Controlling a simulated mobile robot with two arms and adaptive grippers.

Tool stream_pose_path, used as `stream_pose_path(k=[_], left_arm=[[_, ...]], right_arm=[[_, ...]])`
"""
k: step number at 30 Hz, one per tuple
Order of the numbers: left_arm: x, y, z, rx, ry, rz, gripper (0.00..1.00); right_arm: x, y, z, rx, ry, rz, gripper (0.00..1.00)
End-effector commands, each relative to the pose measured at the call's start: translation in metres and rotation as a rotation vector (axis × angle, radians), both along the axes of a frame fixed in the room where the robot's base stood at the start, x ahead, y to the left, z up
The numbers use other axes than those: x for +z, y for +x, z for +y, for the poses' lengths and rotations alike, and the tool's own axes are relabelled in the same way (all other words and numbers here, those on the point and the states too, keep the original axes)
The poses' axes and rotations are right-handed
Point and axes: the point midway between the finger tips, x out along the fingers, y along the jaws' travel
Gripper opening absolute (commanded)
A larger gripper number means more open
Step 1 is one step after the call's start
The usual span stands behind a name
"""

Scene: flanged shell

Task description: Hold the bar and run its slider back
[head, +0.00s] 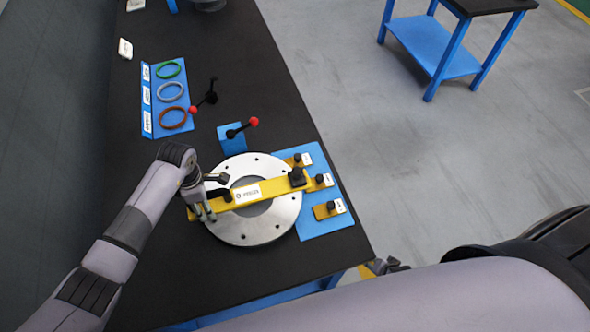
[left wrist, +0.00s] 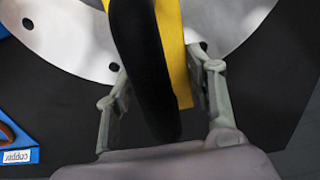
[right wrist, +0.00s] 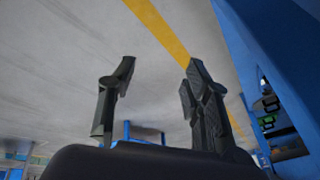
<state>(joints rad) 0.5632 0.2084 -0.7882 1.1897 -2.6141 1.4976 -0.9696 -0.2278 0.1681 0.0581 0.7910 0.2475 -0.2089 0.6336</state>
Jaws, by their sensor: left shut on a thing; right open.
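The yellow bar (head: 243,194) lies across a round metal flange (head: 265,228) with holes around its rim. A black block with a knob, apparently the slider (head: 297,178), sits near the bar's right end. A black handle (left wrist: 140,60) rises from the bar's left end, and it also shows in the head view (head: 223,195). My left gripper (head: 207,207) is shut on the bar at that end, its fingers on either side in the left wrist view (left wrist: 160,95). My right gripper (right wrist: 158,85) is open and empty, away from the bar, mostly hidden by my arm in the head view.
A blue mat (head: 325,222) right of the flange holds small yellow pieces with black knobs. A red-tipped lever (head: 243,127) stands behind. A blue board (head: 150,112) carries green, grey and brown rings. The table's right edge is close; a blue cart (head: 432,48) stands beyond.

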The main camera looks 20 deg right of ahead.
Motion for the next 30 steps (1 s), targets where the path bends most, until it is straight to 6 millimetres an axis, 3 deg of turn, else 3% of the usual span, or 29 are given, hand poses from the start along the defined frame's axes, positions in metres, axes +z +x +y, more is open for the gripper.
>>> stream_pose_path(k=[1, 4, 6, 8, 12, 17, 24, 30], left_arm=[[0.000, 0.001, 0.000, 0.001, 0.000, -0.001, 0.00], [0.000, 0.001, 0.000, 0.001, 0.000, -0.001, 0.00], [0.000, 0.001, 0.000, 0.001, 0.000, -0.001, 0.00], [0.000, 0.001, 0.000, 0.001, 0.000, -0.001, 0.00], [0.000, 0.001, 0.000, 0.001, 0.000, -0.001, 0.00], [0.000, 0.000, 0.000, 0.001, 0.000, -0.001, 0.00], [0.000, 0.000, 0.000, 0.001, 0.000, -0.001, 0.00], [0.000, 0.000, 0.000, 0.001, 0.000, 0.000, 0.00]], right_arm=[[0.021, 0.035, -0.030, -0.169, 0.034, -0.091, 0.45], [0.068, 0.096, -0.078, -0.443, 0.127, -0.262, 0.45], [0.111, 0.139, -0.099, -0.516, 0.180, -0.364, 0.45], [0.141, 0.167, -0.097, -0.471, 0.192, -0.402, 0.45], [0.199, 0.210, -0.057, -0.168, 0.130, -0.408, 0.45], [0.259, 0.232, 0.012, 0.255, 0.008, -0.394, 0.45], [0.339, 0.220, 0.112, 0.811, -0.173, -0.400, 0.45], [0.376, 0.198, 0.157, 1.074, -0.266, -0.413, 0.45]])
